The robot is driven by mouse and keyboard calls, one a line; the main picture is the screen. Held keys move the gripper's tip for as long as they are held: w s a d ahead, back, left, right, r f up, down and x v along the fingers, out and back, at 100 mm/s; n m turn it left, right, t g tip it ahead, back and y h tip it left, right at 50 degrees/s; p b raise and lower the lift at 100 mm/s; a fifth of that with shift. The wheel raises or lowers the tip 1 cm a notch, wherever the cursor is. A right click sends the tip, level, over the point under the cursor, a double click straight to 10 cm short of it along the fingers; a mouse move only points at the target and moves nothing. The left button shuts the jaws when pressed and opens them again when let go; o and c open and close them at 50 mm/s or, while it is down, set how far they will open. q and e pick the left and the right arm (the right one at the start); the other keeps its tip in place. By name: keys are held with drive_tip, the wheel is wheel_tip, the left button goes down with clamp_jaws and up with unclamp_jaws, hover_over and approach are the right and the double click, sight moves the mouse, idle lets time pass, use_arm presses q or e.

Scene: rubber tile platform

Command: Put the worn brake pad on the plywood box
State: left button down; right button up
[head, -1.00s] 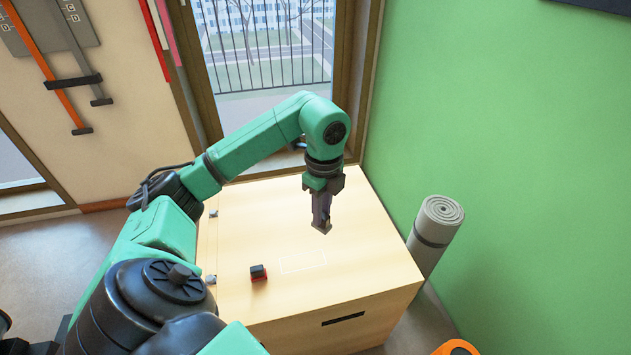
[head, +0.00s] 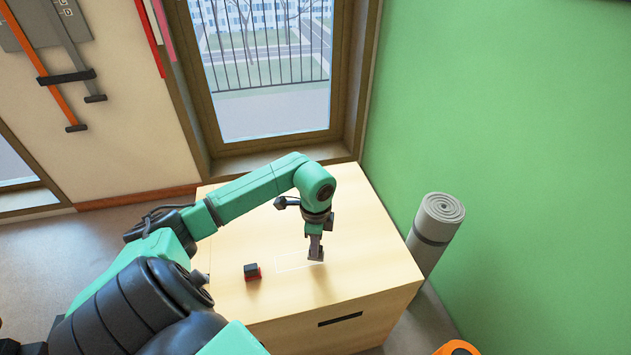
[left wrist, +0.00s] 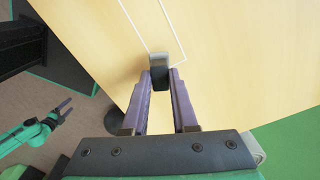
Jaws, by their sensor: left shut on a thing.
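The plywood box (head: 365,262) is a large pale wooden block with a thin white outline on its top. My left gripper (head: 315,252) points down over the right part of that outline. It is shut on a small dark grey piece, which I take for the worn brake pad (left wrist: 159,74); in the left wrist view it sits between the purple fingertips (left wrist: 160,86), over the end of the outline. I cannot tell whether the pad touches the box top. A green arm with a purple gripper (left wrist: 63,105), apparently my right, shows small at the left of the wrist view, its jaws unclear.
A small red and black block (head: 252,272) stands on the box top, left of the outline. A rolled grey mat (head: 436,232) stands upright beside the box, near the green wall (head: 510,130). An orange object (head: 457,348) shows at the bottom edge. The back of the box top is clear.

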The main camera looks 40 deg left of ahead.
use_arm(q)
wheel_tip(320, 180, down, 2)
drive_tip(key=shift+f, duration=0.2)
drive_tip(key=c, duration=0.7)
unclamp_jaws()
drive_tip(key=shift+r, duration=0.25)
wheel_tip(320, 180, up, 12)
